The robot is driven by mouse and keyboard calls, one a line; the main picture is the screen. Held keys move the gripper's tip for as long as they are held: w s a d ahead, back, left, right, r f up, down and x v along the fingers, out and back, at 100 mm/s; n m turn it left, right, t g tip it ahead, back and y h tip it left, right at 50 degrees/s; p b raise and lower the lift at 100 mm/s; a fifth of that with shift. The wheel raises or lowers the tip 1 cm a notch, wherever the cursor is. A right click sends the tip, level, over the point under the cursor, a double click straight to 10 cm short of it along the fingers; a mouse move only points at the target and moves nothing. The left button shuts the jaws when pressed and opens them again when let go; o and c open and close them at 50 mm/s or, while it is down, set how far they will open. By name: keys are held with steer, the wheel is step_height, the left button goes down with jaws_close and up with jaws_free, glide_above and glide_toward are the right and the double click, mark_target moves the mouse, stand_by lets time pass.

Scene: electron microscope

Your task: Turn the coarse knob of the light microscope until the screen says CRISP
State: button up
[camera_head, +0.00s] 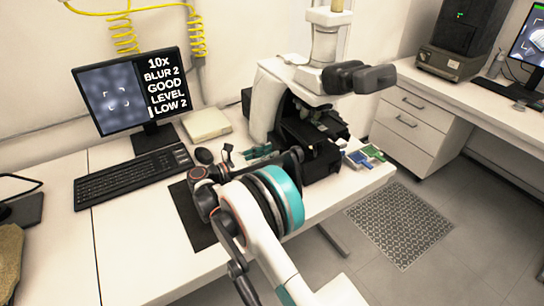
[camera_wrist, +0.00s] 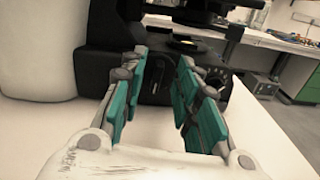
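The light microscope (camera_head: 272,95) stands on the white bench, with black eyepieces at its upper right. My gripper (camera_head: 247,155) is low at its left side, partly hidden by my arm. In the wrist view, my gripper's teal fingers (camera_wrist: 163,72) are apart, with the dark microscope base (camera_wrist: 105,65) beyond them. A dark rounded part, perhaps a knob (camera_wrist: 216,78), shows just right of the right finger. I cannot tell whether the coarse knob lies between the fingers or touches them. The screen (camera_head: 133,88) reads "10x", "BLUR 2", "GOOD", "LEVEL", "LOW 2" beside a blurred grey picture.
A black keyboard (camera_head: 133,178), a mouse (camera_head: 204,156) and a pale flat box (camera_head: 206,124) lie left of the microscope. Small blue and green boxes (camera_head: 365,157) lie at its right near the bench edge. A second bench with drawers (camera_head: 408,125) stands at the right.

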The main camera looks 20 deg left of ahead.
steer(key=shift+x, duration=0.9)
jaws_close()
steer(key=m, duration=0.3)
steer(key=shift+s+d+m, duration=0.2)
steer(key=shift+m, duration=0.1)
steer(key=shift+s+d+f+m, duration=0.1)
steer(key=shift+m, duration=0.65)
steer(key=shift+d+f+m, duration=0.1)
steer(key=shift+m, duration=0.65)
